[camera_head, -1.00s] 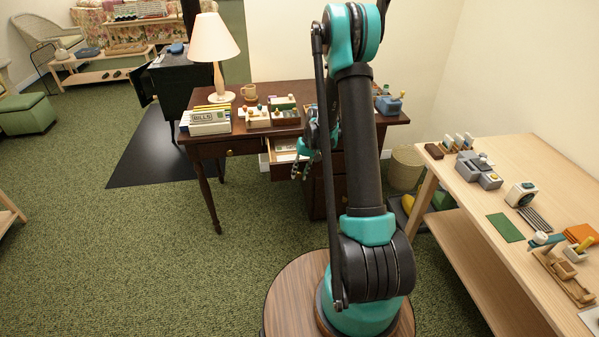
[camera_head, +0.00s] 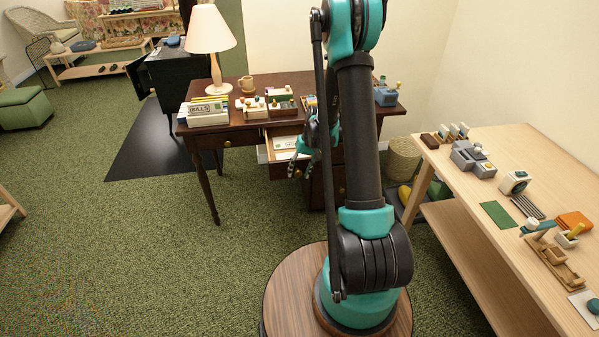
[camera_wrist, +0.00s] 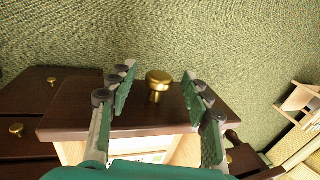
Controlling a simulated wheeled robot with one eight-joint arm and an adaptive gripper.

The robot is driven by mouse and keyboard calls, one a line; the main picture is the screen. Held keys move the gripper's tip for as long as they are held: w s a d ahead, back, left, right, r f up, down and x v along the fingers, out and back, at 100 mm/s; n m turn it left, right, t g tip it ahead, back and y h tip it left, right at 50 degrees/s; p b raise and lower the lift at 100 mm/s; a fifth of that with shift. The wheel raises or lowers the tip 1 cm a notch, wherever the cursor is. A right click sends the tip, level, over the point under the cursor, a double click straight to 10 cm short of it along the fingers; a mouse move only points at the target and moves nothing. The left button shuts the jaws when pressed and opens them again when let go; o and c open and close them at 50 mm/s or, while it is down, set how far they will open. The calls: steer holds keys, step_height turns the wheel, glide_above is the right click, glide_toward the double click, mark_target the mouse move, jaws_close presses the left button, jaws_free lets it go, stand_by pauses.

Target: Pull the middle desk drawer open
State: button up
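The dark wooden desk (camera_head: 222,133) stands ahead, with its middle drawer (camera_head: 281,171) pulled part way out. Its pale inside and papers show. In the wrist view, the dark drawer front (camera_wrist: 75,112) carries a round brass knob (camera_wrist: 158,78). My gripper (camera_head: 296,166) is at the drawer front in the head view. In the wrist view, my gripper (camera_wrist: 158,82) has its two fingers spread wide, one on each side of the knob, with visible gaps. My arm hides part of the desk's right side.
A pale wooden table (camera_head: 480,205) stands at the right. A basket (camera_head: 403,158) sits beside the desk. Open carpet lies at the left.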

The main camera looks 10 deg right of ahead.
steer(key=shift+r, duration=0.1)
steer(key=v, duration=1.1)
steer(key=shift+r, duration=0.4)
steer(key=shift+o, duration=0.2)
steer(key=shift+d, duration=0.15)
